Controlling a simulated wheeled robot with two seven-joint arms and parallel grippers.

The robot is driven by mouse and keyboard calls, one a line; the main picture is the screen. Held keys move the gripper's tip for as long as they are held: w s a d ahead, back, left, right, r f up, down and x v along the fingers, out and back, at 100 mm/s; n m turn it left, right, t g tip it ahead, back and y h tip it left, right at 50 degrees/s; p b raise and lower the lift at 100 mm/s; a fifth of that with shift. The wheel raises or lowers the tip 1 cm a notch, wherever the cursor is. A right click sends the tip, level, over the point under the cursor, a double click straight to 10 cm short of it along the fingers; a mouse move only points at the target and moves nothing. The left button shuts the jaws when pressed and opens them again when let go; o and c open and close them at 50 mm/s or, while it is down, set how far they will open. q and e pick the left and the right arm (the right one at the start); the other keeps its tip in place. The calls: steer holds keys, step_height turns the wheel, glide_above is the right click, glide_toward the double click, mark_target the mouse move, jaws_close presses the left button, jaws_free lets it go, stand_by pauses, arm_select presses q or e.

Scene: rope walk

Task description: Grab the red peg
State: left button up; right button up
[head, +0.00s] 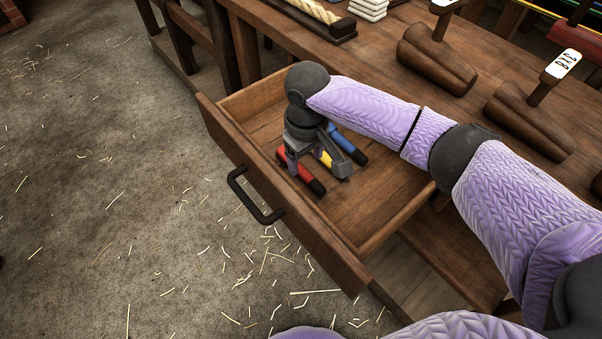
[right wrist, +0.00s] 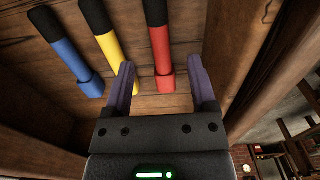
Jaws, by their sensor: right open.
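The red peg (head: 313,184) lies in the open drawer (head: 372,226), nearest the drawer front, with its black end toward the lower right. It also shows in the right wrist view (right wrist: 161,50). My right gripper (head: 318,170) is inside the drawer above the pegs and hides parts of them. In the right wrist view, its two open fingers (right wrist: 164,85) lie on either side of the red peg's wider red end, with clear gaps. A yellow peg (head: 324,158) and a blue peg (head: 347,143) lie beside the red one. My left gripper is not in view.
The drawer has wooden side walls and a black handle (head: 254,196) on its front. Wooden tools with number tags (head: 437,58) stand on the bench top (head: 385,70). The drawer floor toward the lower right is bare. Straw litters the floor.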

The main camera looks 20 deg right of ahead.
mark_target(305, 172)
step_height(305, 172, down, 5)
steer(key=b, duration=0.3)
steer(key=shift+f+b, duration=0.2)
steer(key=shift+b, duration=0.1)
steer(key=shift+r, duration=0.25)
steer(key=shift+c, duration=0.8)
steer(key=c, duration=0.7)
jaws_close()
